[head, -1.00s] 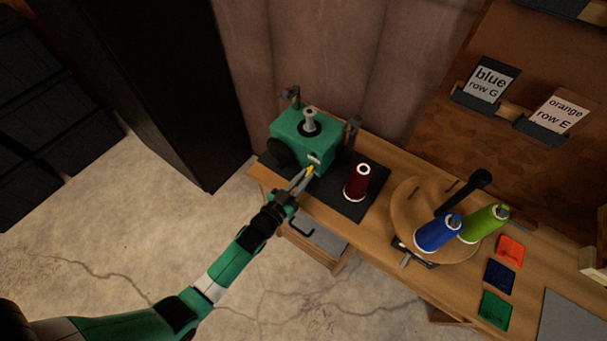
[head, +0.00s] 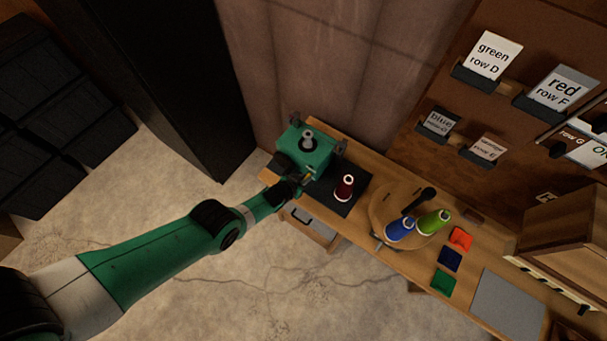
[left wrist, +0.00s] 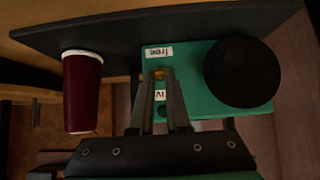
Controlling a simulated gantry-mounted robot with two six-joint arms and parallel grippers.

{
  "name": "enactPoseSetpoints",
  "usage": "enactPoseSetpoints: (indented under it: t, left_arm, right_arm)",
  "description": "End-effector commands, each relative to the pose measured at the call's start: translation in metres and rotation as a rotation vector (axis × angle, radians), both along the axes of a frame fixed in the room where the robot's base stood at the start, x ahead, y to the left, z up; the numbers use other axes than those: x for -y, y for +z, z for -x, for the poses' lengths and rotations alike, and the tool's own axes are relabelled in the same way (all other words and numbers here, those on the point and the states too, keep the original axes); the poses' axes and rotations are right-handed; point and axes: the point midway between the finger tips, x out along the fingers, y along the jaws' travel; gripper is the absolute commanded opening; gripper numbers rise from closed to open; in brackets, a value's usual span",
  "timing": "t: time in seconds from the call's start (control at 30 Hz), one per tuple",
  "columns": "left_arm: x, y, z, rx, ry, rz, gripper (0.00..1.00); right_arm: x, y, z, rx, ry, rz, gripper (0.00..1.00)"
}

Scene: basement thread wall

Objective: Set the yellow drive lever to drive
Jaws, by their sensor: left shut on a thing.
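The green winding machine (head: 308,153) stands on a dark mat at the left end of the bench. Its small yellow lever (left wrist: 159,73) shows between my left gripper's fingertips in the left wrist view. My left gripper (left wrist: 160,82) is shut on the lever, at the machine's green front face. In the head view the left gripper (head: 305,180) reaches the machine's front corner from the left. A white label (left wrist: 159,52) sits at one side of the lever. A second label (left wrist: 160,96) is partly covered by the fingers. The lever's exact setting is hard to tell.
A round wooden turntable (head: 383,207) holds a blue cone (head: 400,230) and a green cone (head: 433,222). A black round knob (left wrist: 242,72) is beside the lever.

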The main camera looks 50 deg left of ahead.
Motion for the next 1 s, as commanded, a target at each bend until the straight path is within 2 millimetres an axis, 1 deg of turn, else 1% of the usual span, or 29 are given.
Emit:
enactPoseSetpoints:
  t: [0.03,0.17,0.33,0.9,0.93,1.0]
  left_arm:
    - [-0.0023,0.0038,-0.0020,-0.019,0.006,0.001,0.00]
    - [-0.0053,0.0042,-0.0019,-0.072,0.015,0.004,0.00]
    - [-0.0041,0.0047,-0.0022,-0.117,0.010,0.020,0.00]
    - [-0.0006,0.0053,-0.0026,-0.140,-0.002,0.031,0.00]
    - [-0.0005,0.0053,-0.0026,-0.140,-0.002,0.031,0.20]
    - [-0.0005,0.0053,-0.0026,-0.140,-0.002,0.031,0.32]
  right_arm:
    - [0.0000,0.0021,-0.0001,0.000,0.000,0.000,0.50]
    - [0.0000,0.0028,-0.0001,0.000,0.000,0.000,0.50]
    - [0.0000,0.0032,-0.0001,0.000,0.000,0.000,0.50]
    - [0.0001,0.0038,0.0000,0.000,0.000,0.000,0.50]
    - [0.0000,0.0038,0.0000,0.000,0.000,0.000,0.50]
    - [0.0001,0.0039,-0.0001,0.000,0.000,0.000,0.50]
